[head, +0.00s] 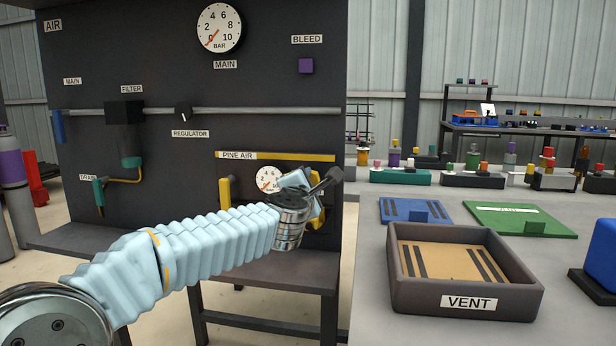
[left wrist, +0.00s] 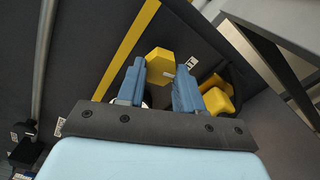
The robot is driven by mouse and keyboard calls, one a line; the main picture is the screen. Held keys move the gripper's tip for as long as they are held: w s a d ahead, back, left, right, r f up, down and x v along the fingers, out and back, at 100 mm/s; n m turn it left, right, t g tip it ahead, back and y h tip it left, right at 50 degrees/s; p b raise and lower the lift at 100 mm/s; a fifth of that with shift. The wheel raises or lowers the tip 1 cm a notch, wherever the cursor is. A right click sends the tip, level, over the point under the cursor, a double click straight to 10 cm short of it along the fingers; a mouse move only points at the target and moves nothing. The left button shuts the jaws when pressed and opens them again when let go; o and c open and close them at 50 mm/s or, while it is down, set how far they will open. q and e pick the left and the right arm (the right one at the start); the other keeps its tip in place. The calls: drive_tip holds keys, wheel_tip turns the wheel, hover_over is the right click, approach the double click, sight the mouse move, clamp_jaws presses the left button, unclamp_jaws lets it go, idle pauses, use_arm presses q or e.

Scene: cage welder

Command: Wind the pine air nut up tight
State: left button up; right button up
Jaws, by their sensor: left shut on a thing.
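The pine air nut shows in the left wrist view as a yellow six-sided nut (left wrist: 160,66) at the tips of my left gripper (left wrist: 162,82). In the head view my left gripper (head: 300,190) reaches to the lower right of the dark panel, below the PINE AIR label (head: 238,155), and my wrist hides the nut. I cannot tell how tight the nut sits. The small pine air gauge (head: 268,179) is just left of the gripper, its needle near the low end. My right gripper is not in view.
A bench with a VENT tray (head: 393,270) is to the right.

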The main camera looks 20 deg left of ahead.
use_arm(q)
drive_tip(key=shift+d+m+p, duration=0.1)
drive_tip(key=shift+m+p, duration=0.45)
drive_tip(key=shift+m, duration=0.55)
drive_tip(key=o, duration=1)
drive_tip(key=v, duration=1.3)
drive_tip(key=shift+s+d+f+b, duration=0.1)
drive_tip(key=shift+s+b, duration=0.2)
drive_tip(key=shift+s, duration=0.1)
